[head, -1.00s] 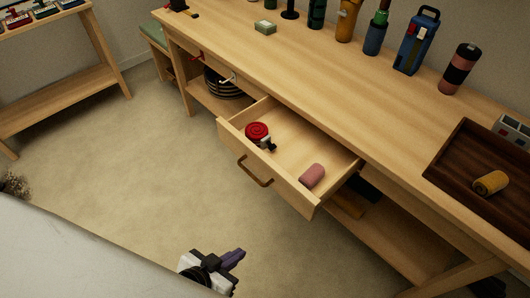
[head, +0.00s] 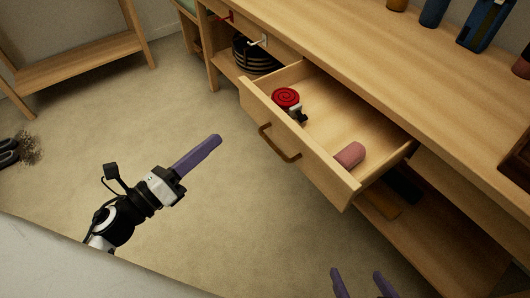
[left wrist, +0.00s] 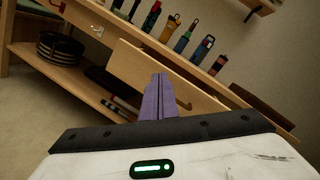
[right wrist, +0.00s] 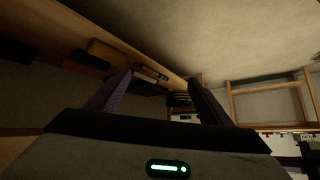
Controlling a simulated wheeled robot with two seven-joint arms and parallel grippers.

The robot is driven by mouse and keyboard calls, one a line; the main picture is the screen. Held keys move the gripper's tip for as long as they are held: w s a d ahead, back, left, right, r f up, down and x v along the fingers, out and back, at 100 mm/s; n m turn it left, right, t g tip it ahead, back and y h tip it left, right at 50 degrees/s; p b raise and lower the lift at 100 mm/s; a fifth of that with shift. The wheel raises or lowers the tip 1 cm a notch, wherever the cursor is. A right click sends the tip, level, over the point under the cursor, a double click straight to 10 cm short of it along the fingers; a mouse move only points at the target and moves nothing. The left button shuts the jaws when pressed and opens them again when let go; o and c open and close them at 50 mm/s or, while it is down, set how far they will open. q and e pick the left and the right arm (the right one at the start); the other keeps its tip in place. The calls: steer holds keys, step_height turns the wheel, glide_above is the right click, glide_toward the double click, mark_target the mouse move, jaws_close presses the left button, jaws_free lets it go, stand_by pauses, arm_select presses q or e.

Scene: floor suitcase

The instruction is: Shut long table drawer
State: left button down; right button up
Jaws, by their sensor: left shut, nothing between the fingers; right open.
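The long table's drawer (head: 305,150) is pulled out, with a brown handle (head: 279,143) on its front. Inside it lie a red coiled item (head: 286,97) with a small dark and white piece beside it, and a pink cylinder (head: 349,155). My left gripper (head: 216,139) is shut and empty, left of the drawer front and apart from it. Its purple fingers also show in the left wrist view (left wrist: 158,95), with the drawer front behind them. My right gripper (head: 358,284) is open and empty at the bottom edge of the head view, below the drawer; its fingers also show in the right wrist view (right wrist: 158,92).
The long table (head: 400,75) has bottles (head: 433,12) along its back. A lower shelf (head: 440,235) runs beneath, with black stacked plates (head: 256,55) at its left. Another wooden table (head: 85,50) stands far left.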

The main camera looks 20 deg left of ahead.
arm_select(q)
step_height(320, 180, down, 3)
steer(key=d+m+g+h+b, duration=0.1)
steer(key=m+g+h+b, duration=0.15)
steer(key=m, duration=0.55)
steer(key=m+p, duration=0.2)
glide_toward(278, 125)
steer(key=shift+h, duration=0.25)
steer(key=x, duration=0.6)
steer(key=shift+w+d, duration=0.1)
steer(key=shift+w, duration=0.1)
steer(key=shift+w, duration=0.1)
